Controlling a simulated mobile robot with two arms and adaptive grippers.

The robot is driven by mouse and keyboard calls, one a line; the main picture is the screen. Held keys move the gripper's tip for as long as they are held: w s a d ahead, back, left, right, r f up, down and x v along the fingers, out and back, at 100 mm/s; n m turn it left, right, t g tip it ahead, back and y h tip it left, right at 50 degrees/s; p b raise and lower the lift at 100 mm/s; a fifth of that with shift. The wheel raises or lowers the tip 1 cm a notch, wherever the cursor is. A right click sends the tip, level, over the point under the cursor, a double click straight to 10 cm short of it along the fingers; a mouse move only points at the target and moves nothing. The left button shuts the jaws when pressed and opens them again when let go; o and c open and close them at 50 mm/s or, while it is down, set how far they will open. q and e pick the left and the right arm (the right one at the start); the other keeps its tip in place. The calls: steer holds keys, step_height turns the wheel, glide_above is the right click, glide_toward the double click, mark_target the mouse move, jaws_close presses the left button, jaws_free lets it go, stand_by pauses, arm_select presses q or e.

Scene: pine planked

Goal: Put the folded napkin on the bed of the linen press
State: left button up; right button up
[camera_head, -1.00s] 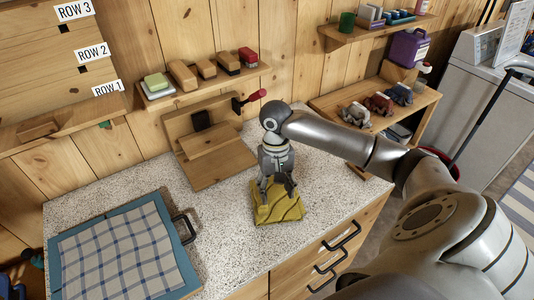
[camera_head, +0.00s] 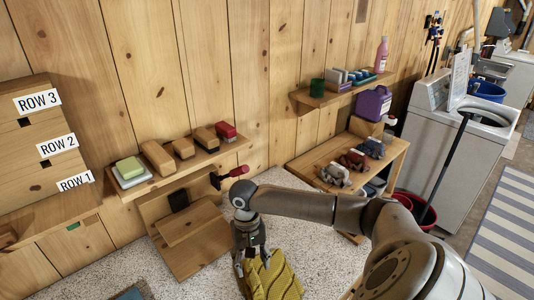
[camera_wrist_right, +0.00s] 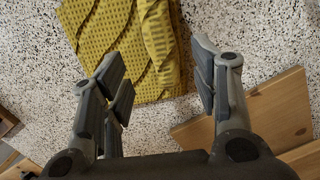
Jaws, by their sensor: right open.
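The yellow folded napkin (camera_head: 279,281) lies on the speckled counter at the bottom of the head view. It also shows at the top of the right wrist view (camera_wrist_right: 125,35). The linen press (camera_head: 200,255), a wooden frame with a red-handled lever (camera_head: 235,172), stands to the left of the napkin against the wall. Its bed looks bare. My right gripper (camera_head: 250,262) is at the napkin's left edge, pointing down. In the wrist view its fingers (camera_wrist_right: 158,85) are spread with nothing between them and the napkin lies beyond. My left gripper is not in view.
A wall shelf (camera_head: 175,172) with several brushes and soap blocks hangs above the press. A lower wooden shelf (camera_head: 320,165) with several small items is to the right. A white washing machine (camera_head: 430,135) stands far right.

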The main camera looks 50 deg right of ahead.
mark_target(253, 275)
steer(key=f, duration=0.1)
steer(key=f+p, duration=0.1)
steer(key=s+f, duration=0.1)
steer(key=f, duration=0.1)
steer(key=shift+a+p, duration=0.4)
steer(key=shift+f, duration=0.2)
steer(key=shift+c, duration=1)
steer(key=c, duration=0.5)
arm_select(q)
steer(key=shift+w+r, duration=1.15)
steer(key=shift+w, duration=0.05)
arm_select(e)
jaws_close()
